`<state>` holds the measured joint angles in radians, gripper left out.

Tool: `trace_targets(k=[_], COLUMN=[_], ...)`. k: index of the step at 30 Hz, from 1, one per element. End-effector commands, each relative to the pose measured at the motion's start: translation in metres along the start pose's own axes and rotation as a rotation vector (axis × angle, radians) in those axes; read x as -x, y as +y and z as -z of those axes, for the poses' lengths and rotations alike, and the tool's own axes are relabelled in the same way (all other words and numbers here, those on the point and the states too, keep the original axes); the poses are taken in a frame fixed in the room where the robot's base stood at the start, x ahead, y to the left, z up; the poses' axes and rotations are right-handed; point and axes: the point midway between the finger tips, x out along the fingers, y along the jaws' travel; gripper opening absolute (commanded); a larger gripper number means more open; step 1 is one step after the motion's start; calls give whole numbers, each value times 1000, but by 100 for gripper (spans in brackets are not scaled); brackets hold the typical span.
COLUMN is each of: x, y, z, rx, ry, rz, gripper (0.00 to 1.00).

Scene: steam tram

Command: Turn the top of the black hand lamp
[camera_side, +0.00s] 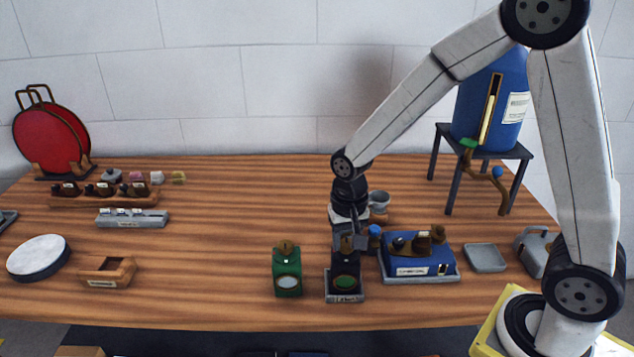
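The black hand lamp (345,269) stands upright near the front middle of the table, on a small grey tray (345,298) with a label. A round green lens shows on its front face. My gripper (348,242) points down at the lamp's top from above. Its fingers overlap the brown top piece, which is partly hidden. The view is too small to tell whether the fingers are closed on it.
A green hand lamp (287,272) stands just left. A blue box (417,263) with brown fittings is close on the right. A grey cup (379,201) is behind. A blue tank (492,100) stands on a dark stand (448,170) at the back right.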

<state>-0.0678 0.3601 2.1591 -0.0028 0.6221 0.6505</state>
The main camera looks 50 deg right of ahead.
Motion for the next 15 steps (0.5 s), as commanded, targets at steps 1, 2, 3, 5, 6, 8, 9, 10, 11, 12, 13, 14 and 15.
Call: trace_targets(k=[1, 2, 3, 5, 6, 8, 9, 10, 11, 12, 13, 14, 15], x=[0, 0, 0, 0, 0, 0, 0, 0, 0, 0, 0, 0, 0], y=[0, 0, 0, 0, 0, 0, 0, 0, 0, 0, 0, 0, 0], z=[0, 0, 0, 0, 0, 0, 0, 0, 0, 0, 0, 0, 0], rx=[0, 0, 1, 4, 8, 16, 25, 33, 41, 55, 67, 80, 100], ry=[0, 0, 0, 0, 0, 0, 0, 0, 0, 0, 0, 0, -1], rz=[0, 0, 0, 0, 0, 0, 0, 0, 1, 1, 1, 1, 1], gripper=[0, 0, 0, 0, 0, 0, 0, 0, 0, 0, 0, 0, 0])
